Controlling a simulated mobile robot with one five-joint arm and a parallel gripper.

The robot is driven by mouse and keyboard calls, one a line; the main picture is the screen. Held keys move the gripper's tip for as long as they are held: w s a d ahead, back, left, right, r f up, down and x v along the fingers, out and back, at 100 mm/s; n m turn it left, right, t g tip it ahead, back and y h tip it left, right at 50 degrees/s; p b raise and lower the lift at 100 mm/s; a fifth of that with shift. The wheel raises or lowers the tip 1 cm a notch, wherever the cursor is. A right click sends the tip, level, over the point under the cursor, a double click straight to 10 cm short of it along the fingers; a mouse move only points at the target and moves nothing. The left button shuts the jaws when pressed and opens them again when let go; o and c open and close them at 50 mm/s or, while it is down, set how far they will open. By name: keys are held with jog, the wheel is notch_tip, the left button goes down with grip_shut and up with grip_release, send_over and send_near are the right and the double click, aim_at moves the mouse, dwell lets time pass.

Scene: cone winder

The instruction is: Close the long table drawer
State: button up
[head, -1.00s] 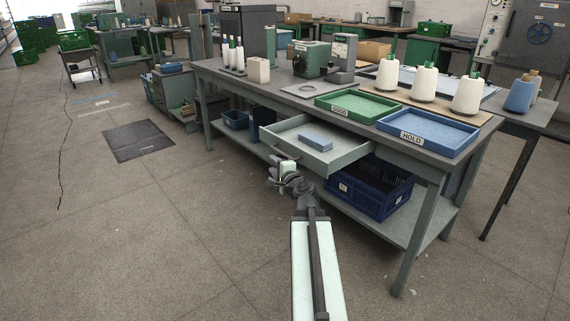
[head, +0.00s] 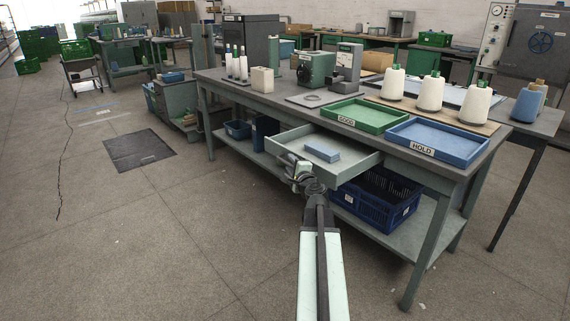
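The long table drawer (head: 350,166) is pulled out from under the front edge of the long table (head: 262,98). It is a pale grey-green tray, and a small blue box (head: 322,151) lies inside it. My gripper (head: 294,163) is at the drawer's front, near its left front part, and hides some of the front panel. I cannot tell whether it touches the panel. The fingers are small and dark here, and their opening is not clear.
A green GOOD tray (head: 358,116) and a blue HOLD tray (head: 436,141) stand on the tabletop, with white cones (head: 431,93) behind. A dark blue crate (head: 378,196) sits on the lower shelf under the drawer.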

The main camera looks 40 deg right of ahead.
jog(key=shift+w+a, duration=0.2)
grip_shut()
jog(key=shift+w+a, duration=0.15)
dwell(0.5)
dwell(0.4)
